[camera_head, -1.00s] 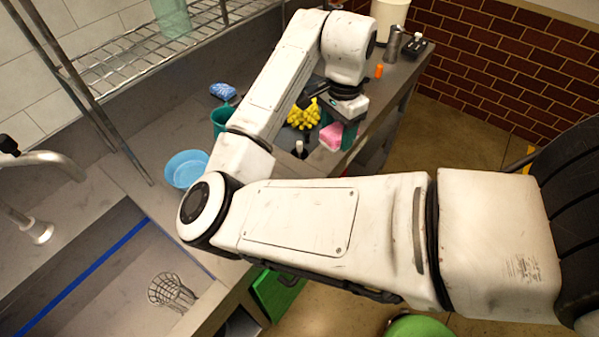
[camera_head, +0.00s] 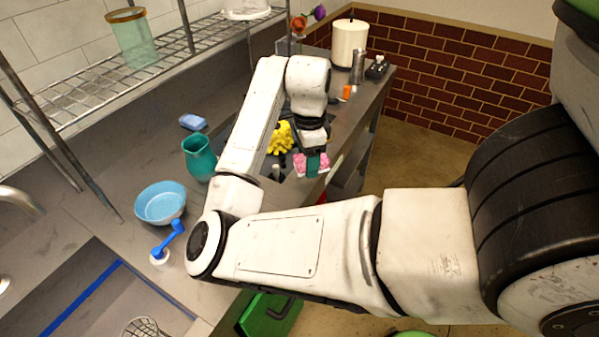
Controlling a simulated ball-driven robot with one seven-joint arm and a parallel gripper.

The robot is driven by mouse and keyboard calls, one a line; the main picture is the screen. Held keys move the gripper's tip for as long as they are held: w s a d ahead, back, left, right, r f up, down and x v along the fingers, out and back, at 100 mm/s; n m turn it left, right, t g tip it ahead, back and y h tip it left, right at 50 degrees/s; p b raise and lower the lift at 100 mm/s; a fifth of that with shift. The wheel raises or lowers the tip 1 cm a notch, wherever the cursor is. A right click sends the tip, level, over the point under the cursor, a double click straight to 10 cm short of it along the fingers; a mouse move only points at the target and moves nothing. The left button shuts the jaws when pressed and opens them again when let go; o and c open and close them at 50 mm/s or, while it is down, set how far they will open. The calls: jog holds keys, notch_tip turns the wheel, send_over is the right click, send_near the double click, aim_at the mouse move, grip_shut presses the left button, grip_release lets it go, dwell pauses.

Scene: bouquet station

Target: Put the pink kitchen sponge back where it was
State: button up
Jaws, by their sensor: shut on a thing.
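The pink kitchen sponge (camera_head: 299,165) is in my gripper (camera_head: 312,164), near the front edge of the grey counter. My gripper points down and is shut on the sponge. A teal finger covers the middle of the sponge, and pink shows on both sides of it. I cannot tell whether the sponge touches the counter or hangs above it.
Yellow flowers (camera_head: 281,138) lie just left of my gripper. A teal pitcher (camera_head: 199,160), blue sponge (camera_head: 192,122), blue bowl (camera_head: 160,203) and blue-handled item (camera_head: 173,241) stand further left. A white canister (camera_head: 349,44) and orange item (camera_head: 347,91) are behind. A sink is lower left.

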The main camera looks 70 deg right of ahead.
aim_at(300, 180)
jog(key=w+f, duration=0.1)
jog(key=w+d+f, duration=0.1)
jog(key=f, duration=0.1)
jog(key=shift+w+d, duration=0.15)
jog(key=shift+w+d+f+p, duration=0.1)
jog(key=shift+f+p, duration=0.35)
jog(key=shift+f, duration=1.15)
jog(key=shift+f, duration=0.2)
jog(key=o, duration=1)
notch_tip(300, 180, up, 12)
jog(key=shift+r, duration=0.2)
